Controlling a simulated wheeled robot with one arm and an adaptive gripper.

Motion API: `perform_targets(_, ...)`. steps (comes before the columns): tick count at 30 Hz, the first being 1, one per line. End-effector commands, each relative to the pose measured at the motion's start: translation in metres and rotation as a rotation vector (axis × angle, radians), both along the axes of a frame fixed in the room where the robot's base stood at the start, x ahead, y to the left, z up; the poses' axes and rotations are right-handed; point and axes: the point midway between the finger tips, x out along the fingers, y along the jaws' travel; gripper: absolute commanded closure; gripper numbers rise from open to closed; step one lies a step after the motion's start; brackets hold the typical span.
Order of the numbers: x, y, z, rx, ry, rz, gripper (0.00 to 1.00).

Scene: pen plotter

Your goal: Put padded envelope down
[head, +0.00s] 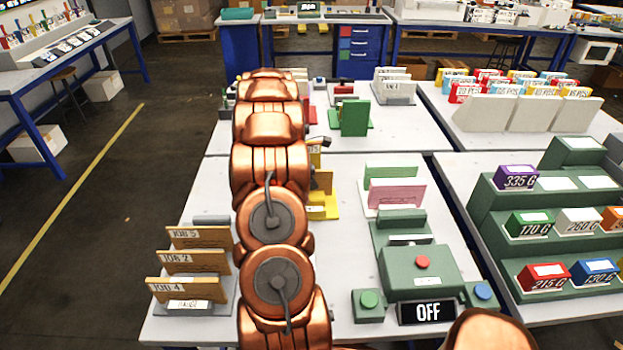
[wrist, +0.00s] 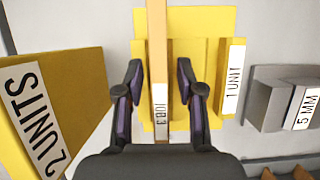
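The padded envelope (wrist: 157,60) is a thin brown piece with a white "JOB 3" label on its near edge. In the wrist view it stands edge-on in the middle, over a yellow holder (wrist: 205,22) marked "1 UNIT". My gripper (wrist: 159,75) has one purple-padded finger on each side of the envelope. A narrow gap shows between the envelope and each finger, so the fingers look open around it. In the head view my copper arm hides the gripper; part of the yellow holder (head: 330,210) shows right of the arm. Whether the envelope's base rests fully in the holder is hidden.
A yellow "2 UNITS" block (wrist: 60,90) stands close left of the gripper. A grey "5 MM" holder (wrist: 272,98) is at right. Other brown job envelopes (head: 193,262) stand in a rack at the table's front left. A green "OFF" control box (head: 418,272) is at front right.

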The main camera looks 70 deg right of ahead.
Motion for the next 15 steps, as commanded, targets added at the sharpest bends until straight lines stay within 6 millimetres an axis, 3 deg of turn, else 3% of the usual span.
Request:
perform_targets(10, 0.002, 0.000, 0.005, -0.002, -0.002, 0.001, 0.62)
perform_targets(15, 0.011, 0.003, 0.027, -0.006, -0.005, 0.000, 0.62)
